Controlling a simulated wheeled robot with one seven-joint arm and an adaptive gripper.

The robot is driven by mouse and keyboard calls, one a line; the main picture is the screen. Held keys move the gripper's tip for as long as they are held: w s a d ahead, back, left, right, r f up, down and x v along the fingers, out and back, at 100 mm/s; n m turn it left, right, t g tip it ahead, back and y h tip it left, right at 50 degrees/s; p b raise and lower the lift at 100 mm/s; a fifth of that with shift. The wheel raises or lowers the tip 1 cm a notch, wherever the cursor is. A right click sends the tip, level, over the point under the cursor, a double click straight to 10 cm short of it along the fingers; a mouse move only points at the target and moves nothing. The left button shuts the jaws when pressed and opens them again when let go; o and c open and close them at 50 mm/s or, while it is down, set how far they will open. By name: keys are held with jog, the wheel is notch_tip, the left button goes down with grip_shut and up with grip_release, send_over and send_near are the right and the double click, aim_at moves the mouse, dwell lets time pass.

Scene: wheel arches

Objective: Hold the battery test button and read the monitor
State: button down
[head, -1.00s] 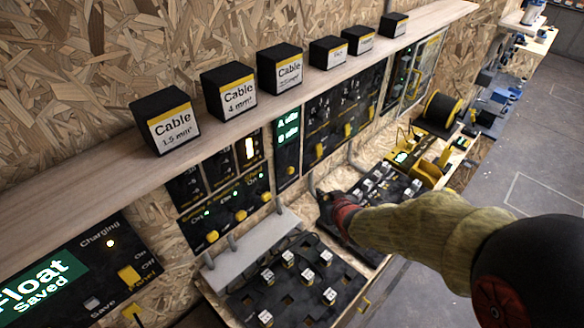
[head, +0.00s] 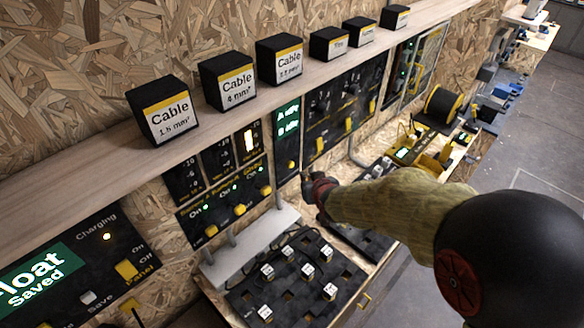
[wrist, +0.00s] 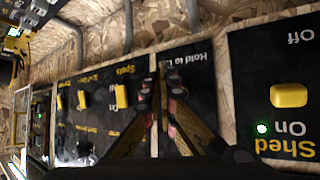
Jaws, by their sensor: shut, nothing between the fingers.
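The battery monitor panel (head: 287,143) is a narrow black upright plate on the chipboard wall, with a green lit screen (head: 288,118) at its top. The screen has two lines starting A and B; the rest is too small to read surely. A yellow button (head: 291,165) shows low on this panel. My gripper (head: 306,183) is shut and empty, just right of and below the button in the head view. In the wrist view, my gripper (wrist: 163,86) is in front of an upside-down panel lettered "Hold to" (wrist: 192,60). The fingers hide its lower middle; I cannot tell whether they touch.
A switch panel (head: 222,207) with yellow switches is left of the monitor, and a larger black panel (head: 343,105) is right. A grey ledge (head: 250,247) and a black tray (head: 290,300) of small blocks lie below. A shelf (head: 235,122) with labelled boxes overhangs.

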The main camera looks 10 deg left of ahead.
aim_at(291, 165)
jog(key=shift+w+a+b, duration=0.25)
jog(key=shift+w+a, duration=0.1)
jog(key=shift+a, duration=0.2)
jog(key=shift+w+a+b, duration=0.2)
jog(key=shift+w+a, duration=0.1)
jog(key=shift+a, duration=0.25)
jog(key=shift+a, duration=0.1)
dwell(0.6)
jog(key=shift+w+a, duration=0.2)
jog(key=shift+a, duration=0.05)
jog(key=shift+w+a, duration=0.25)
jog(key=shift+a, duration=0.15)
dwell(1.5)
jog(key=shift+d, duration=0.1)
dwell(1.5)
jog(key=shift+s+d+b, duration=0.45)
jog(key=shift+d+b, duration=0.2)
jog(key=shift+b, duration=0.1)
